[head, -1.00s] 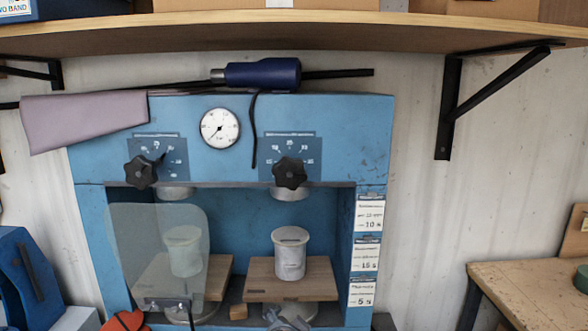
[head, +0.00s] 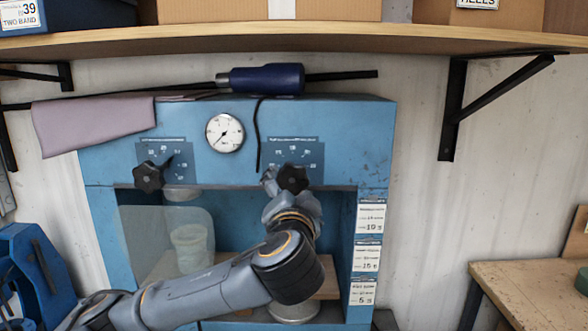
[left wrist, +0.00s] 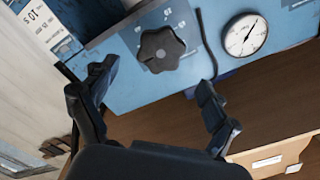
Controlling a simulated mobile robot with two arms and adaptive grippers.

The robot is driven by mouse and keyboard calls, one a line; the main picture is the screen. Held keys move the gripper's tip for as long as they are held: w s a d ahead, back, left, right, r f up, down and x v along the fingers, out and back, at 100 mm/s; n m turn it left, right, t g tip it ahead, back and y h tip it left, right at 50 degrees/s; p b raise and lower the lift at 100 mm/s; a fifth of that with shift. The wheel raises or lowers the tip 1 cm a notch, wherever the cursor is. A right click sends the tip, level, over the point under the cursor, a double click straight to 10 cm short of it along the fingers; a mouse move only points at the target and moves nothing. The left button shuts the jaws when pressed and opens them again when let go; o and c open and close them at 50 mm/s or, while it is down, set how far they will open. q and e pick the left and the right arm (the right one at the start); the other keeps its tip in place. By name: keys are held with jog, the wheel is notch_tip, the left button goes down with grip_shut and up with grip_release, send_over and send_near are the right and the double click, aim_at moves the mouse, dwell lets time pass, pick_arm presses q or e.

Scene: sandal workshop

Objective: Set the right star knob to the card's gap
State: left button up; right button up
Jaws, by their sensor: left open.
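The right star knob (head: 293,178) is black and lobed, on a dial plate (head: 308,149) of the blue press. My left gripper (head: 288,196) is at this knob, its arm coming in from the lower left. In the left wrist view the knob (left wrist: 162,49) shows ahead of and between the spread fingers of my left gripper (left wrist: 157,78), with space on both sides. Several white cards hang on the press's right post: a top card (head: 371,217), a middle card (head: 368,253) and a bottom card (head: 363,291). Their small print is unreadable. My right gripper is out of view.
The left star knob (head: 148,177) and the round gauge (head: 225,132) are left of the right knob. A blue-handled tool (head: 265,79) lies on top, its dark cord hanging down the front. A wooden shelf (head: 330,39) spans above. A clear guard (head: 165,240) covers the left bay.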

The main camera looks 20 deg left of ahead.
aim_at(293, 177)
pick_arm(q)
jog(key=p+x, duration=0.3)
jog(key=x, duration=0.4)
jog(key=shift+w+a+r, duration=0.1)
jog(key=shift+w+a, duration=0.05)
jog(key=shift+w, duration=0.1)
jog(key=shift+w+a+p, duration=0.1)
jog(key=shift+w+p, duration=0.2)
jog(key=shift+w, duration=0.1)
